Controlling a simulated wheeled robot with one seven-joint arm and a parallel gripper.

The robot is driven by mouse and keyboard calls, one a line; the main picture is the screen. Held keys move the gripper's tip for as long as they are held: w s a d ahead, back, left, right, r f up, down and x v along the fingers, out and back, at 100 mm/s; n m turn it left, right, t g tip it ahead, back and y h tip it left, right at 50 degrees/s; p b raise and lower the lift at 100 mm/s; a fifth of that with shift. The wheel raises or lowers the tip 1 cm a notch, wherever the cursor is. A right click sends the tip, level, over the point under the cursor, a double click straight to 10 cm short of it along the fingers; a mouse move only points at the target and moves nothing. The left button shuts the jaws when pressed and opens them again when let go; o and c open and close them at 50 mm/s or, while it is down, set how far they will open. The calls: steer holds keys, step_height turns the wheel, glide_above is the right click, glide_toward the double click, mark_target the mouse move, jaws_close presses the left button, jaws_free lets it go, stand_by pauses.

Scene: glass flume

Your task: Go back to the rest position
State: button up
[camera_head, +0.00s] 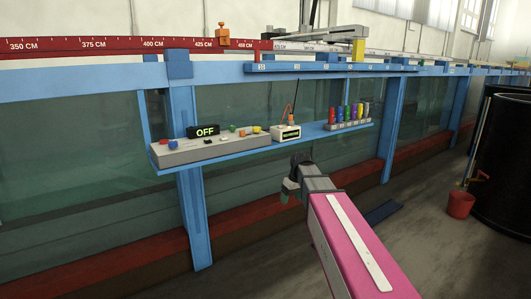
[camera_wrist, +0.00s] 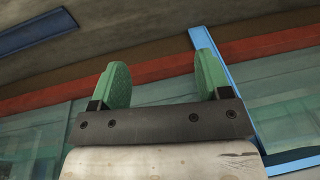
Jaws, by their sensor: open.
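My gripper (camera_wrist: 162,84) is open in the wrist view, with two green finger pads apart and nothing between them. In the head view my gripper (camera_head: 287,192) hangs below the blue shelf (camera_head: 262,143), at the end of my pink arm, and its fingers are partly hidden there. The shelf carries a grey control box (camera_head: 205,150) with a display reading OFF (camera_head: 203,131), a small white meter (camera_head: 286,133), and a rack (camera_head: 348,124) of several coloured pieces. My gripper is apart from all of these.
The glass flume (camera_head: 90,150) with blue posts runs across the view. A red ruler rail (camera_head: 120,43) lies along its top, with an orange piece (camera_head: 223,36) and a yellow block (camera_head: 358,50). A red bucket (camera_head: 460,204) and a black tank (camera_head: 505,160) stand right.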

steer(key=s+d+f+m+h, duration=0.1)
steer(key=s+d+f+m, duration=0.2)
steer(key=s+f, duration=0.5)
steer(key=s+d+f+m+h, duration=0.1)
steer(key=s+d+f+m, duration=0.2)
steer(key=s+f, duration=0.6)
steer(key=s+d, duration=0.1)
steer(key=s, duration=0.2)
steer(key=shift+d+m+g, duration=0.3)
steer(key=shift+d, duration=0.1)
